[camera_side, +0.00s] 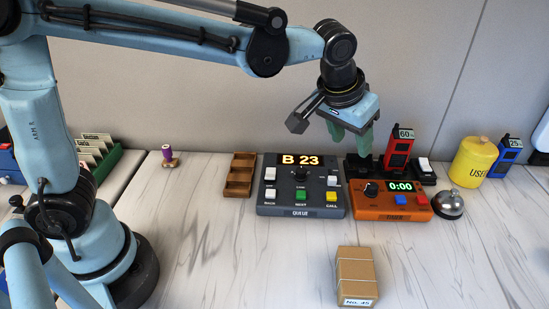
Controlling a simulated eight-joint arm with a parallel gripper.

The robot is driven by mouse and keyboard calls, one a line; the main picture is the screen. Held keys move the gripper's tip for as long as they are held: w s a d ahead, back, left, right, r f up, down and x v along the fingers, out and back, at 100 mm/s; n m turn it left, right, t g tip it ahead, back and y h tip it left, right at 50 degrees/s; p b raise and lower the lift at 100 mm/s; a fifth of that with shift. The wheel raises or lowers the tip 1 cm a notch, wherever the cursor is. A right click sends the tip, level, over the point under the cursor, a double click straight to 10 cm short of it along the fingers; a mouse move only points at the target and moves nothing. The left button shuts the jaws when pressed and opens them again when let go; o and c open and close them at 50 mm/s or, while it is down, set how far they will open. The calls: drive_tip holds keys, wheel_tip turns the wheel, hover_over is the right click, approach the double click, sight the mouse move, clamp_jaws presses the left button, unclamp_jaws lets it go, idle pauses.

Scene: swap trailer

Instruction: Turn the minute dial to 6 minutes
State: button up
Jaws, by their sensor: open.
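The orange timer box (397,213) stands right of centre on the counter, with its display reading 0:00. Its black dial (371,190) is at the upper left of its face, beside the display. A blue button and a red button sit below the display. The minute markings around the dial are too small to read. My gripper (351,143) has green fingers and hangs above and a little left of the dial, pointing down. It is open and apart from the dial, with nothing seen between the fingers.
The grey queue box (300,208) showing B 23 stands just left of the timer. A silver bell (448,204) stands close on its right. Behind are a red handset (399,150) marked 60 and a yellow canister (473,160). A cardboard box (356,272) stands in front.

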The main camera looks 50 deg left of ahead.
sight(373, 185)
drive_tip(key=w+d+f, duration=0.1)
drive_tip(key=w+f, duration=0.1)
drive_tip(key=f, duration=0.2)
drive_tip(key=w+d+f, duration=0.1)
drive_tip(key=w+f, duration=0.1)
drive_tip(key=f, duration=0.2)
drive_tip(key=w+d+f, duration=0.1)
drive_tip(key=w+f, duration=0.1)
drive_tip(key=f, duration=0.2)
drive_tip(key=shift+w+d+f, duration=0.15)
drive_tip(key=shift+d+f, duration=0.1)
drive_tip(key=shift+d, duration=0.1)
drive_tip(key=shift+c, duration=0.5)
clamp_jaws()
